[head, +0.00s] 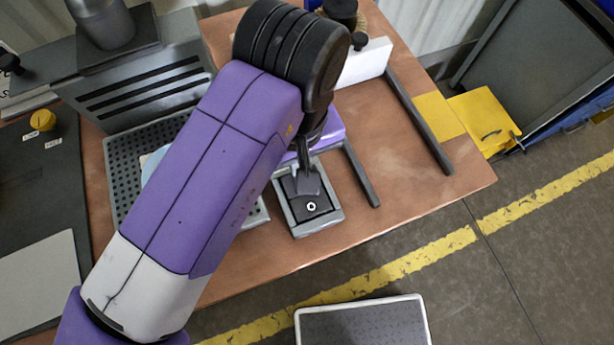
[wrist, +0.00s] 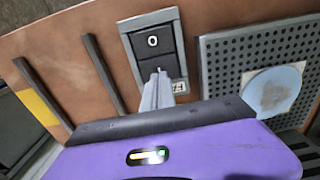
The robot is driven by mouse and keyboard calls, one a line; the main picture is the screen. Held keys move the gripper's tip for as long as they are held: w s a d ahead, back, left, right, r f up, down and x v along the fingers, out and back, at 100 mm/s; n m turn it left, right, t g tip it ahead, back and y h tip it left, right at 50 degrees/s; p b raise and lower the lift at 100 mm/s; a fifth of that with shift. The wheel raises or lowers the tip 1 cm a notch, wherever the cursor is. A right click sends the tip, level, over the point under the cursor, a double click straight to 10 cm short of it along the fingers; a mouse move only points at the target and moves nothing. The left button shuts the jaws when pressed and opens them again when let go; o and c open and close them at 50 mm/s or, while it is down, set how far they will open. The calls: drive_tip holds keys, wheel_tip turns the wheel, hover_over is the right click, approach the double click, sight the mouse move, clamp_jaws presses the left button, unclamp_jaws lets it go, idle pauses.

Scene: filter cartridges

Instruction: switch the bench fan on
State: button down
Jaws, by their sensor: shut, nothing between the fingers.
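A rocker switch (head: 311,207) in a grey frame sits near the front edge of the bench. It also shows in the wrist view (wrist: 152,42), black, with a white O on the half away from my fingers and a partly hidden mark at the fingertips. My gripper (head: 308,186) is shut and empty, pointing down at the half opposite the O. Its fingertips (wrist: 158,76) overlap that half in the wrist view; whether they touch it I cannot tell. A grey slotted housing (head: 145,88), possibly the fan, stands at the back left.
A perforated grey tray (head: 118,165) holds a pale round disc (wrist: 272,90), partly hidden by my arm in the head view. Two dark rails (head: 420,122) lie right of the switch. A white block (head: 366,62) stands at the back. The bench's right front corner is clear.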

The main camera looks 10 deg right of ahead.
drive_tip(key=shift+f+b, duration=0.7)
drive_tip(key=shift+f, duration=0.5)
idle(0.8)
wheel_tip(320, 180, up, 7)
drive_tip(key=p, duration=0.7)
drive_tip(key=shift+r, duration=0.1)
idle(0.6)
